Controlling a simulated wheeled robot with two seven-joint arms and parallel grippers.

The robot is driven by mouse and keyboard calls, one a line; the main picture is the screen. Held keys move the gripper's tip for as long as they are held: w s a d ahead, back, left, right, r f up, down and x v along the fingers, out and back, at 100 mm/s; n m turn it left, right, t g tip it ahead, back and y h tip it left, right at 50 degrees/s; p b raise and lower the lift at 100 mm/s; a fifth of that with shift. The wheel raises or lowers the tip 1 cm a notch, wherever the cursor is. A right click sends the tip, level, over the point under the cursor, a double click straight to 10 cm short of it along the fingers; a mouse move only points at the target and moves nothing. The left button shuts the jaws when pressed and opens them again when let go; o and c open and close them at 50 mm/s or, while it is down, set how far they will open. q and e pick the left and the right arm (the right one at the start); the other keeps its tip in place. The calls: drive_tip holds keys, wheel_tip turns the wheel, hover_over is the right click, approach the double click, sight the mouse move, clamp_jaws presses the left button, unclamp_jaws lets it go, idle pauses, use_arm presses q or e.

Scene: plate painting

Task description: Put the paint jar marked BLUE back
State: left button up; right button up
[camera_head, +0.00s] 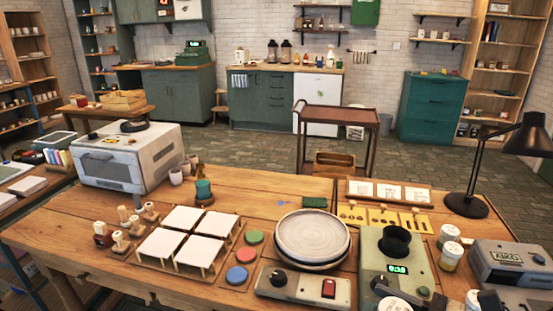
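Two small white jars stand at the right of the wooden table, one behind the other: the rear jar (449,234) and the front jar (451,256). Another pale jar-like object (394,304) with dark marks on top is cut off by the bottom edge. A further pale object (473,299) sits at the bottom right. I cannot read BLUE on any of them.
Four white tiles (183,219) on stands sit left of the discs. A switch box (302,288) lies before the plate. A green device (395,262) with a display, a black lamp (467,204) and a grey machine (513,265) crowd the right. A white oven (125,160) stands left.

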sight(406, 305)
drive_tip(key=shift+w+r+m+t+h, duration=0.15)
drive_tip(key=shift+r+m+t+h, duration=0.55)
drive_tip(key=shift+m+t+h, duration=0.15)
drive_tip(key=shift+w+d+r+m+t+h, duration=0.15)
drive_tip(key=shift+d+m+t+h, duration=0.2)
drive_tip(key=shift+m+t+h, duration=0.25)
drive_tip(key=shift+w+d+r+m+t+h, duration=0.1)
drive_tip(key=shift+d+m+t+h, duration=0.3)
drive_tip(key=shift+t+h, duration=0.25)
drive_tip(key=shift+d+f+m+h, duration=0.1)
drive_tip(key=shift+d+m+h, duration=0.2)
drive_tip(key=shift+m+h, duration=0.15)
drive_tip(key=m+t+h, duration=0.1)
drive_tip(key=h, duration=0.1)
drive_tip(key=d+f+m+t+h, duration=0.1)
drive_tip(key=m+h, duration=0.1)
drive_tip(key=h, duration=0.1)
drive_tip(key=m+t+h, duration=0.1)
drive_tip(key=m+h, duration=0.1)
drive_tip(key=shift+d+f+h, duration=0.15)
drive_tip(key=shift+f+h, duration=0.1)
drive_tip(key=shift+f, duration=0.15)
drive_tip(key=shift+w+a+r+m+h, duration=0.15)
drive_tip(key=shift+a+r+m+h, duration=0.15)
drive_tip(key=shift+a+m+h, duration=0.6)
drive_tip(key=shift+d, duration=0.2)
drive_tip(key=shift+f, duration=0.1)
